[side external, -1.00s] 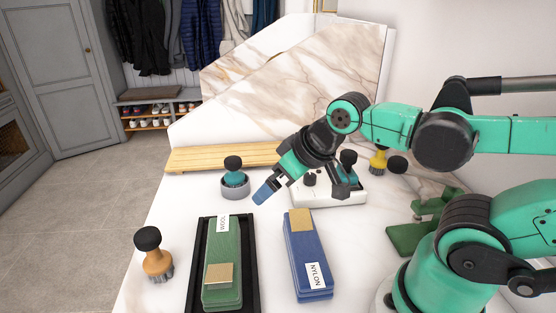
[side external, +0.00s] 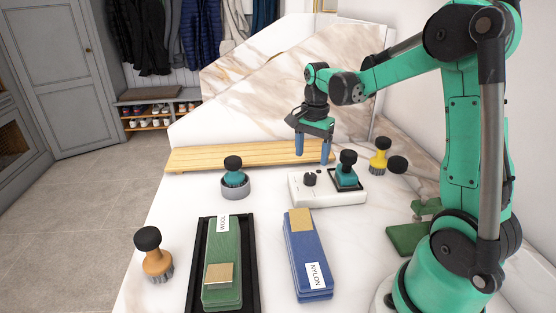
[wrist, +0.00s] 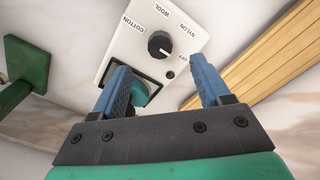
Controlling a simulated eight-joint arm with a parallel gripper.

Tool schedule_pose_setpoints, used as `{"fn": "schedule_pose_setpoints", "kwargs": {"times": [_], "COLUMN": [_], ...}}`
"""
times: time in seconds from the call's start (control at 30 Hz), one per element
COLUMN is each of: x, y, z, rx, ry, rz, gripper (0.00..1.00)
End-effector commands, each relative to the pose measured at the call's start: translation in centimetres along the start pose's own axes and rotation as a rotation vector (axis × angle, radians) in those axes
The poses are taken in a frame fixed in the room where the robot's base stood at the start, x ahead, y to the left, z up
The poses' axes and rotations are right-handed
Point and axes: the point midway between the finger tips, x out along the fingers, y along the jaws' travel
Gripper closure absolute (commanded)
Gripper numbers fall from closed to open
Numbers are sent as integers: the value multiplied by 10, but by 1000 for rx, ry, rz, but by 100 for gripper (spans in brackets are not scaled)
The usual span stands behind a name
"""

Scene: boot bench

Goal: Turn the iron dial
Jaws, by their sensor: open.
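The iron dial (side external: 309,179) is a round black knob on the left part of a white base (side external: 325,197). In the wrist view the dial (wrist: 160,44) has labels COTTON, WOOL, NYLON and OFF around it. A pale mark on its face lies toward the OFF side, but its exact setting is hard to read. My gripper (side external: 312,155) points down above the base, with its blue fingers apart and empty. In the wrist view my gripper (wrist: 160,75) has the dial showing beyond and between its fingertips, not touching it.
A teal block with a black knob (side external: 347,172) sits in a black-rimmed recess beside the dial, close to one finger. A yellow brush (side external: 380,158) and a wooden board (side external: 215,158) are behind. A teal brush in a grey cup (side external: 236,190) stands left. Blue (side external: 309,265) and green (side external: 222,265) blocks lie in front.

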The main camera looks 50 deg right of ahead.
Motion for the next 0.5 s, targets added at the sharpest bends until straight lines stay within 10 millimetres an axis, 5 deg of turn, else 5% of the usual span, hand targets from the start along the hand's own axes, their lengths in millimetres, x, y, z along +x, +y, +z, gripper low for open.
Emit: {"fn": "schedule_pose_setpoints", "kwargs": {"times": [0.5], "x": [53], "y": [0], "z": [0], "rx": [4], "ry": [-1], "rz": [1], "gripper": [30]}}
